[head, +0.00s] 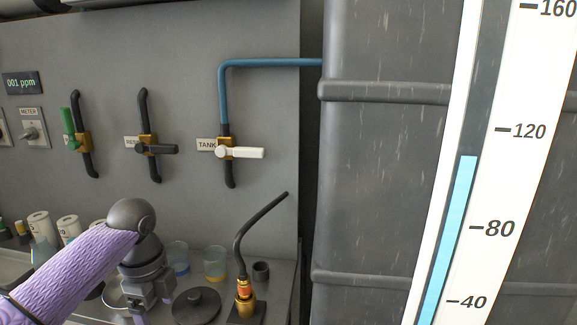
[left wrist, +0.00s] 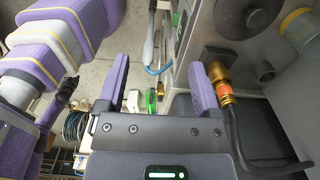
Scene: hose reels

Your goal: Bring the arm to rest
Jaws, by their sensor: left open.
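My left arm, with a purple sleeve, enters the head view from the lower left. Its dark wrist hangs over the counter, and my left gripper is mostly cut off by the bottom edge. In the left wrist view, my left gripper (left wrist: 160,84) is open, with its two purple fingers apart and nothing held between them. A black hose with a brass and orange fitting (left wrist: 224,88) lies just outside the right-hand finger; I cannot tell whether they touch. In the head view, this fitting (head: 244,290) stands upright right of my wrist, its black hose curving up. My right gripper is not in view.
The counter holds a round black lid (head: 197,305), a beaker with yellow liquid (head: 215,264) and white containers. The wall has several valves, including a white-handled TANK valve (head: 240,152) with a blue pipe. A large grey tank (head: 390,190) with a level gauge (head: 462,210) fills the right.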

